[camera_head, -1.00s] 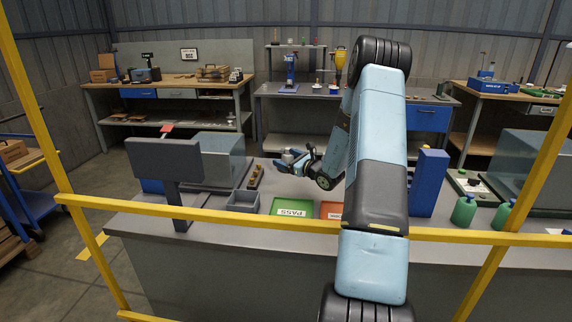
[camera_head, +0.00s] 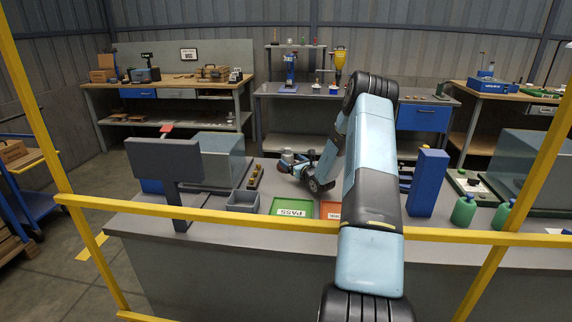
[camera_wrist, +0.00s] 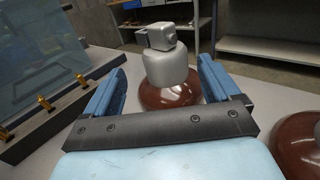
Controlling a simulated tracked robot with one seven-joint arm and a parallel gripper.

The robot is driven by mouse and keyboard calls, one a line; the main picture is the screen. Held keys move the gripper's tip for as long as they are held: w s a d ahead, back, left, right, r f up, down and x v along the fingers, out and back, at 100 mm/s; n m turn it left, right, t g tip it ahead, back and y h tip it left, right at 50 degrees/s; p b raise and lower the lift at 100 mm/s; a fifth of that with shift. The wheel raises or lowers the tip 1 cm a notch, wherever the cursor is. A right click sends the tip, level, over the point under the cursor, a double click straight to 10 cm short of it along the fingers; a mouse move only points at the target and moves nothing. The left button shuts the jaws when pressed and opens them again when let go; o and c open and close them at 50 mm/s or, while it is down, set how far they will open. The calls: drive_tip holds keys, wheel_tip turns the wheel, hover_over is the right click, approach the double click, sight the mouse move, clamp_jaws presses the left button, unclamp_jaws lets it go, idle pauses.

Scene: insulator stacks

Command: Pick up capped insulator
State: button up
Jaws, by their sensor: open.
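The capped insulator shows in the wrist view, with a grey metal cap (camera_wrist: 166,66) and a glossy brown disc (camera_wrist: 172,95) below it. It stands upright on the grey bench. My gripper (camera_wrist: 163,85) is open, with one blue finger on each side of the insulator. Whether the fingers touch it I cannot tell. In the head view my gripper (camera_head: 287,163) is low over the bench beside the grey cap (camera_head: 287,153); the wrist hides much of the insulator there.
A second brown disc (camera_wrist: 299,142) stands close on the right in the wrist view. A rail with brass fittings (camera_wrist: 45,104) and a clear screen are on the left. A green PASS tray (camera_head: 293,207), an orange tray (camera_head: 330,210) and a grey bin (camera_head: 243,201) lie nearer.

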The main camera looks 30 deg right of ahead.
sight(287, 156)
drive_tip(key=shift+w, duration=2.8)
drive_tip(key=shift+d, duration=0.1)
clamp_jaws()
drive_tip(key=shift+r, duration=0.1)
